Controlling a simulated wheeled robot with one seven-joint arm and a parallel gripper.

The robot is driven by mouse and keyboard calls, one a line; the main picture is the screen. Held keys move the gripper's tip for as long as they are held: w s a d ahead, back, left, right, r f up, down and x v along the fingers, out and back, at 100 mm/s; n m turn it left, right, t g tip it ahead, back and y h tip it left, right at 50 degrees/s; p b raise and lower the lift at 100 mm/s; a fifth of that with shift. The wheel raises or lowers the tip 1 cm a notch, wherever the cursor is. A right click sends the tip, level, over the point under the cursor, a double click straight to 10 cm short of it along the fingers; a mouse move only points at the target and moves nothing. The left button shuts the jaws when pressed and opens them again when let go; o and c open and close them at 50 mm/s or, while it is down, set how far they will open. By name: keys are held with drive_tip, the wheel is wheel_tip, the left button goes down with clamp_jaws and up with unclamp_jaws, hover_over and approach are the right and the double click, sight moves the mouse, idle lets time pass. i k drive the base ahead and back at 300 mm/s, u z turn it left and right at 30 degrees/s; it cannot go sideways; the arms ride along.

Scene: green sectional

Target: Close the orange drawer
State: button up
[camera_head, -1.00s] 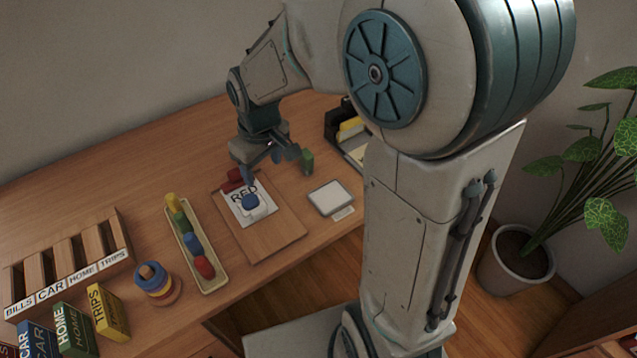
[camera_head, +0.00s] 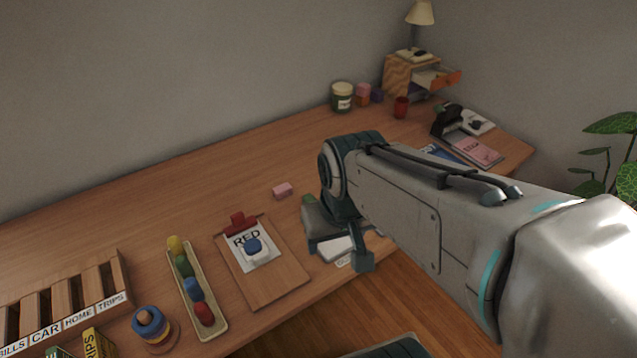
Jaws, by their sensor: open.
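The orange drawer (camera_head: 447,78) is in a small wooden cabinet (camera_head: 398,80) at the far right end of the desk. It stands pulled out to the right, with its pale inside showing. My gripper (camera_head: 340,252) hangs low over the desk's front part, to the right of the clipboard and partly over a white pad. It is open, and I see nothing held in it. It is well apart from the drawer, which lies up and to the right in the picture. My forearm hides part of the desk between them.
A lamp (camera_head: 418,15) stands on the cabinet. A black holder (camera_head: 447,118) and a pink booklet (camera_head: 474,150) lie in front. The desk's back middle is mostly clear.

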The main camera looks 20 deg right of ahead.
sight(425, 77)
drive_tip(key=z, duration=1.25)
drive_tip(key=k, duration=0.65)
drive_tip(key=z, duration=0.65)
drive_tip(key=i, duration=0.75)
drive_tip(key=z, duration=0.5)
drive_tip(key=i, duration=0.95)
drive_tip(key=u, duration=0.7)
drive_tip(key=i, duration=0.55)
drive_tip(key=u, duration=0.5)
